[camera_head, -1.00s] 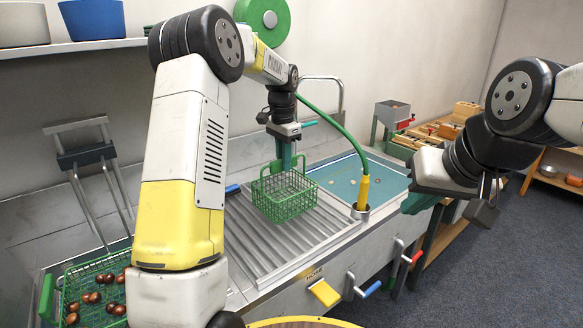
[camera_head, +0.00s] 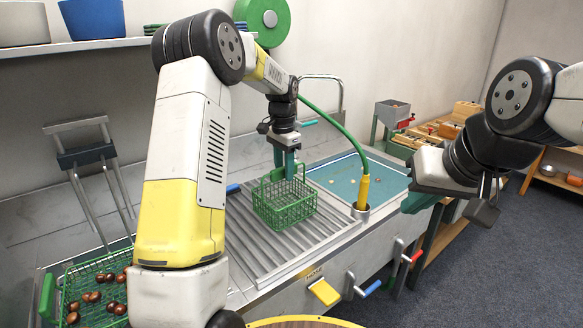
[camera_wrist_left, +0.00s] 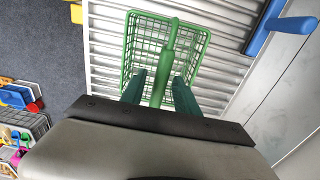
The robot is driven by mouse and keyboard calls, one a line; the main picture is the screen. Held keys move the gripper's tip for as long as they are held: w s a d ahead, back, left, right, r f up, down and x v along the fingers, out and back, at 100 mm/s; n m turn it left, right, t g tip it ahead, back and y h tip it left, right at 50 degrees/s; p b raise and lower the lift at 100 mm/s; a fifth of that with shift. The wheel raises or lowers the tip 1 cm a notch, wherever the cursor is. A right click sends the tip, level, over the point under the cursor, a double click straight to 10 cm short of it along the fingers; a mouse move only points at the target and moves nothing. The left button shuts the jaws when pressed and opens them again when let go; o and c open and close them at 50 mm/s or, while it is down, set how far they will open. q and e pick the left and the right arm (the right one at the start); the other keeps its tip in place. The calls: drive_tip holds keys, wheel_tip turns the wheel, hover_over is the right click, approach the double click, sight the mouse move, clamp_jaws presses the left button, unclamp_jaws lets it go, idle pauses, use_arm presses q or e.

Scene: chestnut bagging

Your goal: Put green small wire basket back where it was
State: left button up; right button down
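The green small wire basket (camera_head: 284,208) sits upright and empty on the ribbed metal drainer in the head view. Its green handle (camera_wrist_left: 163,65) rises between the fingers of my left gripper (camera_wrist_left: 160,86) in the left wrist view. The two dark green fingers are apart, one on each side of the handle, with narrow gaps showing. In the head view my left gripper (camera_head: 286,168) points down at the basket's back side. My right gripper (camera_head: 419,200) is far right of the basket, away from it; its fingers are mostly hidden.
The ribbed drainer (camera_head: 245,240) has bare room around the basket. A blue tray (camera_head: 355,180) lies to its right, with a green hose and yellow nozzle (camera_head: 363,190) between. A larger green basket with chestnuts (camera_head: 70,280) stands at lower left. A blue handle (camera_wrist_left: 294,25) is nearby.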

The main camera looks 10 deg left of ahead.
use_arm(q)
wheel_tip(320, 180, up, 12)
drive_tip(key=s+r+n+t, duration=0.1)
drive_tip(key=s+r+n, duration=0.1)
drive_tip(key=s+r, duration=0.4)
drive_tip(key=s+f+n+t+h, duration=0.1)
drive_tip(key=s+f+n+t, duration=0.1)
drive_tip(key=s, duration=1.1)
drive_tip(key=s+f+n+t+h, duration=0.1)
drive_tip(key=s+f+n+t, duration=0.1)
drive_tip(key=s, duration=1.2)
drive_tip(key=shift+a+f+n+t, duration=0.3)
drive_tip(key=shift+a+n+t, duration=0.2)
drive_tip(key=shift+n, duration=0.7)
